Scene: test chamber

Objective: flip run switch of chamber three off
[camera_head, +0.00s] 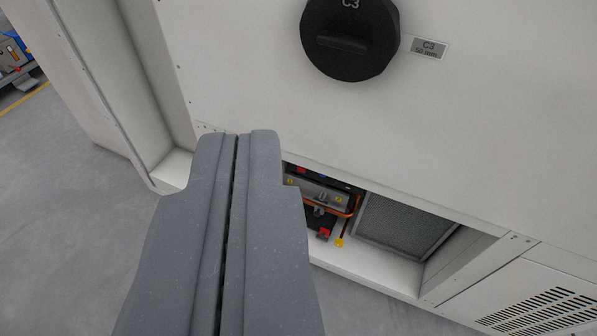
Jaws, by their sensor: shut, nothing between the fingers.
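My gripper (238,136) is shut and empty, its two grey fingers pressed together in the lower middle of the head view. Its tips lie in front of the lower part of a white cabinet panel (250,75). A large black round knob (350,58) marked C3 is on the panel, up and right of the fingertips and apart from them. A small grey label (428,48) beside it also reads C3.
Below the panel is an open bay (325,195) with red, yellow and orange parts and a grey filter-like block (402,226). A vented grille (540,300) is at lower right. Grey floor (60,200) is clear at left; a yellow line and equipment show at upper left.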

